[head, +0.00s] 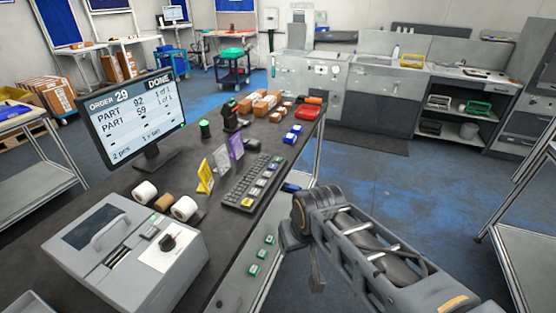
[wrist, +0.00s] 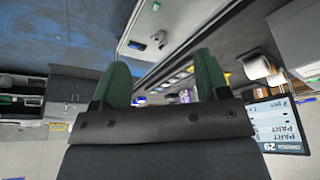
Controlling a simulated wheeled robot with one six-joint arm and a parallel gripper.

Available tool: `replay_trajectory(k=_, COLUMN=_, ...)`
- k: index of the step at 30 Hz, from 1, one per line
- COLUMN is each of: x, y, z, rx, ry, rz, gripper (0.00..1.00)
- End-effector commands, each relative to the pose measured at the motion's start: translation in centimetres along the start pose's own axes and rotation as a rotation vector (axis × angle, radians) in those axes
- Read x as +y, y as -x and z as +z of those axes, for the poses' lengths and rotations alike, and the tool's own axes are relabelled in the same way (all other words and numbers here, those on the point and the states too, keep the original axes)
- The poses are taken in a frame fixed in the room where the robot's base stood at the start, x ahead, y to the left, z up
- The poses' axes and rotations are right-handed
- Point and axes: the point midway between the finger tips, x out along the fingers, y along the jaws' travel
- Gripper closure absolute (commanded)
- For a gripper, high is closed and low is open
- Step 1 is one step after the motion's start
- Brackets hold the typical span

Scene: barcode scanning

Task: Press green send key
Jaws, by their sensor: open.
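Several small green keys (head: 262,254) sit in a row on the light front panel below the desk's edge. A dark keyboard (head: 253,183) with some pale and yellow keys lies on the desk. I cannot read which key is the send key. In the wrist view, which looks upside down, my gripper (wrist: 163,78) has two green fingers spread apart with nothing between them. The front panel (wrist: 160,25) with a green key at the top edge shows beyond the fingers, apart from them. In the head view the fingertips are not clear.
A monitor (head: 134,114) shows order 29 as done. A grey printer (head: 128,246), label rolls (head: 183,208), coloured cards (head: 221,160), a scanner (head: 231,115) and boxes (head: 267,102) stand on the dark desk (head: 205,270). The blue-grey floor (head: 400,195) to the right is clear.

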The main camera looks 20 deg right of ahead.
Motion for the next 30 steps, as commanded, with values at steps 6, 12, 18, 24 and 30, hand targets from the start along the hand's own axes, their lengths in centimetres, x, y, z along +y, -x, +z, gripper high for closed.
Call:
replay_trajectory(k=6, x=0.0, y=0.0, z=0.0, rx=0.0, ry=0.0, rz=0.0, gripper=0.53)
replay_trajectory(k=12, x=0.0, y=0.0, z=0.0, rx=0.0, ry=0.0, rz=0.0, gripper=0.72)
replay_trajectory(k=18, x=0.0, y=0.0, z=0.0, rx=0.0, ry=0.0, rz=0.0, gripper=0.91)
replay_trajectory(k=24, x=0.0, y=0.0, z=0.0, rx=0.0, ry=0.0, rz=0.0, gripper=1.0)
replay_trajectory(k=30, x=0.0, y=0.0, z=0.0, rx=0.0, ry=0.0, rz=0.0, gripper=1.0)
